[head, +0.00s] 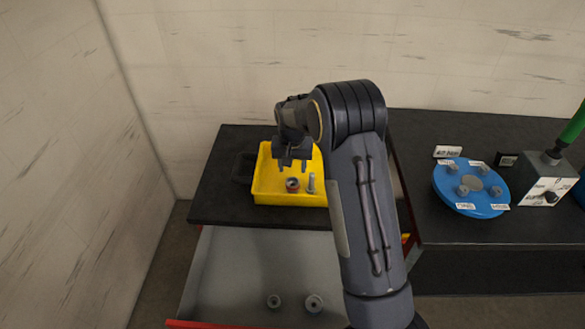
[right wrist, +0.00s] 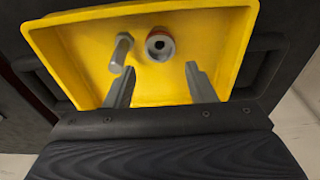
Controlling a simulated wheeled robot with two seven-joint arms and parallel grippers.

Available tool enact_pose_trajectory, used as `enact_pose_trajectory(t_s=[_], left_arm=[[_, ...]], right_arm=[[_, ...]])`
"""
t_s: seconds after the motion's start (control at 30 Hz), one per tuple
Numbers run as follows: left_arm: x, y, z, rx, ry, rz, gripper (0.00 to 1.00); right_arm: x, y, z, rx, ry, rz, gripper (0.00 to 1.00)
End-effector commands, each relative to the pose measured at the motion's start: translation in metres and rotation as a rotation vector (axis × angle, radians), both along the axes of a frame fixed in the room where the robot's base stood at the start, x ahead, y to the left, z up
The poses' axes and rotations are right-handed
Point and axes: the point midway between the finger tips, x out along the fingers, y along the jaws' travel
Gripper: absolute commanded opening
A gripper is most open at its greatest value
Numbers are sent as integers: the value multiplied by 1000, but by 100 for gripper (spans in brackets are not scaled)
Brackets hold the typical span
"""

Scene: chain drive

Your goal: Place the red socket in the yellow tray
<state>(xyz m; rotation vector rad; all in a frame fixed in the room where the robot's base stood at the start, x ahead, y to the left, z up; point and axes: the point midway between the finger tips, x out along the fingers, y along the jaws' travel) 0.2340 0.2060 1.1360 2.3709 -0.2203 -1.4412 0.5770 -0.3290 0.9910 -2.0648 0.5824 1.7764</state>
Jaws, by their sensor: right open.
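The yellow tray (head: 268,190) sits on a dark top at the left in the head view; it fills much of the right wrist view (right wrist: 85,62). The red socket (head: 292,185), a short ring-like piece with a red band and grey top, stands inside the tray; it also shows in the right wrist view (right wrist: 160,45). My right gripper (head: 292,164) is over the tray, open and empty. Its two fingers show apart in the right wrist view (right wrist: 160,82), with the socket beyond and between their tips, not touching them. My left gripper is not in view.
A grey bolt (head: 311,183) stands in the tray beside the socket. An open drawer (head: 245,265) below holds two grey sockets (head: 314,303).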

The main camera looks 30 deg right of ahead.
Motion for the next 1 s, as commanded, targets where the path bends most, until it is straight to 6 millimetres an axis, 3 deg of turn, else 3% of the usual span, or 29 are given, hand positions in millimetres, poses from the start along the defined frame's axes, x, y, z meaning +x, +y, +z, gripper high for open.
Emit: enact_pose_trajectory(t_s=[0.03, 0.23, 0.37, 0.47, 0.6, 0.7, 0.83, 1.0], left_arm=[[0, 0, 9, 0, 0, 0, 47], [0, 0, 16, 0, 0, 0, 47], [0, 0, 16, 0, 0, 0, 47], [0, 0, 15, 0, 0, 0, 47], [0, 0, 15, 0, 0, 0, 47], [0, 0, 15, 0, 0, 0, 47], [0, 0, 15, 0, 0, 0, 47], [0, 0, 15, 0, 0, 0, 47]], right_arm=[[-1, 0, 13, -1, -1, 0, 50], [-5, 2, 28, 6, -4, -1, 50], [-26, 3, 53, 64, -29, 0, 50], [-60, 10, 88, 146, -71, 17, 50], [-124, 31, 136, 256, -150, 84, 50], [-173, 49, 162, 305, -213, 151, 50], [-238, 76, 180, 332, -296, 248, 50], [-305, 106, 176, 312, -377, 356, 50]])
